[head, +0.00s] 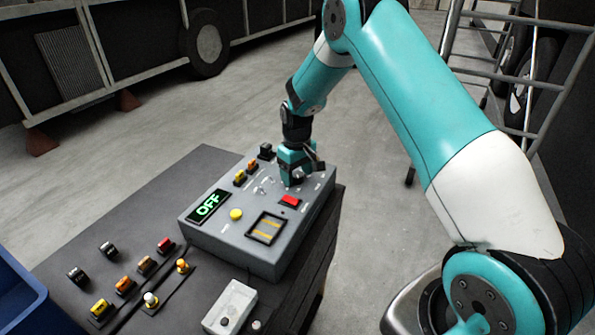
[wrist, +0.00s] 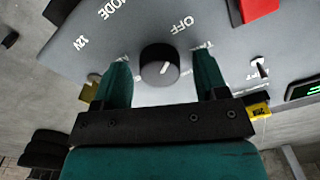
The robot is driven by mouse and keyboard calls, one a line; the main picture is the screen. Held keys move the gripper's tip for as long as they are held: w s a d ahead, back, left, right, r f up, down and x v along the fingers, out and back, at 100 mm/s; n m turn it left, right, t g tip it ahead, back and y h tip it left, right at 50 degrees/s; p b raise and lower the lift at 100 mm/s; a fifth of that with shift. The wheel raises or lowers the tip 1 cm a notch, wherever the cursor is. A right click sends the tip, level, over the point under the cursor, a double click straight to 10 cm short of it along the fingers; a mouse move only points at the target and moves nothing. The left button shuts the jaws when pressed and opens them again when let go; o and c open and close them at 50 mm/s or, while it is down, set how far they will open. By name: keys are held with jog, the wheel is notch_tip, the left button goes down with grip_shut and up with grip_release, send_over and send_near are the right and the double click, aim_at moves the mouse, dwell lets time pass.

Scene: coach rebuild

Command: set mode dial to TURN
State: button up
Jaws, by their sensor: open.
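The black round mode dial (wrist: 158,68) sits on a grey control box (head: 215,236). Its white mark points up and right in the wrist view, toward the OFF label (wrist: 181,23). A MODE label (wrist: 122,12) and a 12V label (wrist: 80,42) are also printed there. A label starting with "Tu" (wrist: 202,44) is partly hidden by the right finger. My gripper (wrist: 162,62) is open, one finger on each side of the dial, with visible gaps. In the head view my gripper (head: 296,172) is low over the box and hides the dial. The display (head: 208,206) reads OFF in green.
A red switch (head: 290,201), a yellow button (head: 236,214) and a framed square panel (head: 268,228) are on the box near my gripper. Several small coloured parts, a white box (head: 230,306) and a blue bin (head: 22,300) are on the dark bench (head: 140,205).

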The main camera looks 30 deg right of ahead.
jog(key=c, duration=0.9)
